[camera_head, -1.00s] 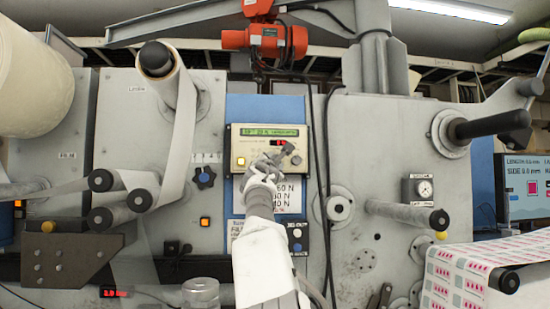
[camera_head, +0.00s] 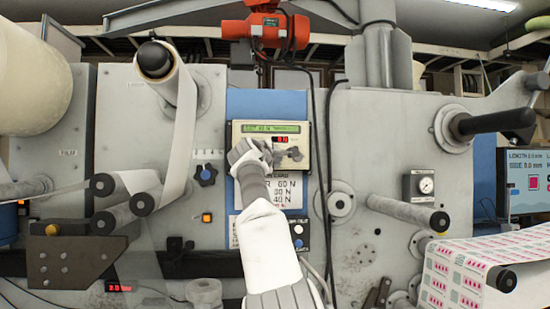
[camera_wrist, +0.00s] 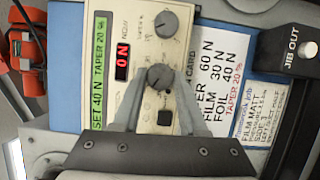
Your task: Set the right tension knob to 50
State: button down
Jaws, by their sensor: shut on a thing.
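The tension panel (camera_head: 243,133) is cream, on the blue strip of the machine. In the wrist view it appears turned on its side. Its green display (camera_wrist: 98,80) reads SET 40 N TAPER 20 %, and its red display (camera_wrist: 122,62) reads 0 N. Two dark knobs sit on the panel. My gripper (camera_wrist: 160,82) is shut on the dark knob (camera_wrist: 159,76) nearer the black square button (camera_wrist: 164,118); this is the left one of the two. The right-hand knob (camera_wrist: 166,24) stands free, with a pointer line. In the head view my gripper (camera_head: 268,152) partly hides the panel.
A white note (camera_wrist: 218,65) lists 60 N, 30 N and 40 N.

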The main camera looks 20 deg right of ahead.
dwell(0.4)
jog(key=shift+c, duration=2.2)
grip_release()
jog(key=shift+s, duration=0.1)
jog(key=b+v, duration=1.1)
jog(key=v, duration=0.6)
jog(key=shift+s+r, duration=0.1)
